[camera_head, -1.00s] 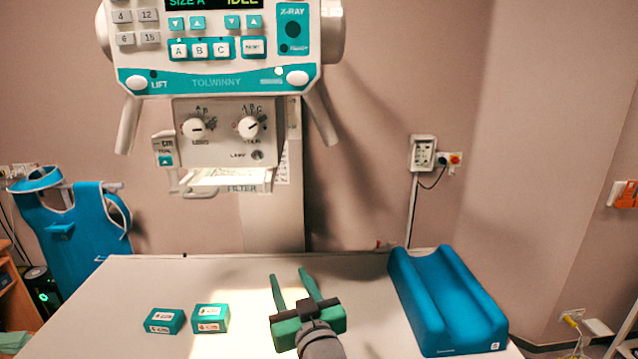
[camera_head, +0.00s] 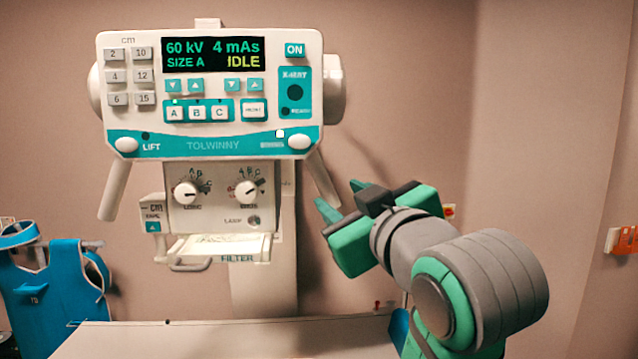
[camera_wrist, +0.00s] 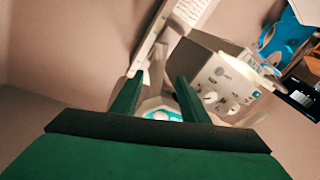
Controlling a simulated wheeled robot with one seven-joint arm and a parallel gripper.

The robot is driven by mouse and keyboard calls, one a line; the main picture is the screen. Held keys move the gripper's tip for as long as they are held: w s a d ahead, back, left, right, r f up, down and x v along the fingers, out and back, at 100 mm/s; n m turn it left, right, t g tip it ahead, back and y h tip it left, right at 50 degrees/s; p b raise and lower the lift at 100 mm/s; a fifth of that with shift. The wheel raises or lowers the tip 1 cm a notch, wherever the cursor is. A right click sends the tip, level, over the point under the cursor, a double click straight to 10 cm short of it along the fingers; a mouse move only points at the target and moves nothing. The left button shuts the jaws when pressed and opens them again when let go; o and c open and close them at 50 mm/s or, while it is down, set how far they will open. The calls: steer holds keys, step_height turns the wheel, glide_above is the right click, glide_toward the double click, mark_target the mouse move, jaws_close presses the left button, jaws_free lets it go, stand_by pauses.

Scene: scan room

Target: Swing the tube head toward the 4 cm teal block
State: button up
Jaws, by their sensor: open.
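The tube head (camera_head: 212,146) is a white and teal console with a lit display reading IDLE, above a collimator box (camera_head: 225,204) with two dials. A slanting handle bar hangs at each side: the left bar (camera_head: 113,192) and the right bar (camera_head: 323,184). My gripper (camera_head: 338,198) is open, its fingers pointing toward the lower end of the right bar; I cannot tell whether they touch it. In the wrist view, my open fingers (camera_wrist: 160,82) stand in front of part of the tube head (camera_wrist: 225,85). The teal blocks are out of view now.
The table's far edge (camera_head: 230,330) runs along the bottom of the head view. A blue apron (camera_head: 55,295) hangs at the left. A grey column (camera_head: 264,285) stands behind the tube head. An orange wall fitting (camera_head: 628,240) is at the far right.

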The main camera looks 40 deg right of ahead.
mark_target(326, 185)
steer(key=x, duration=0.9)
steer(key=shift+w+d+r, duration=0.1)
steer(key=shift+w+d, duration=0.05)
steer(key=shift+d, duration=0.05)
steer(key=shift+w+d, duration=0.15)
steer(key=shift+w, duration=0.35)
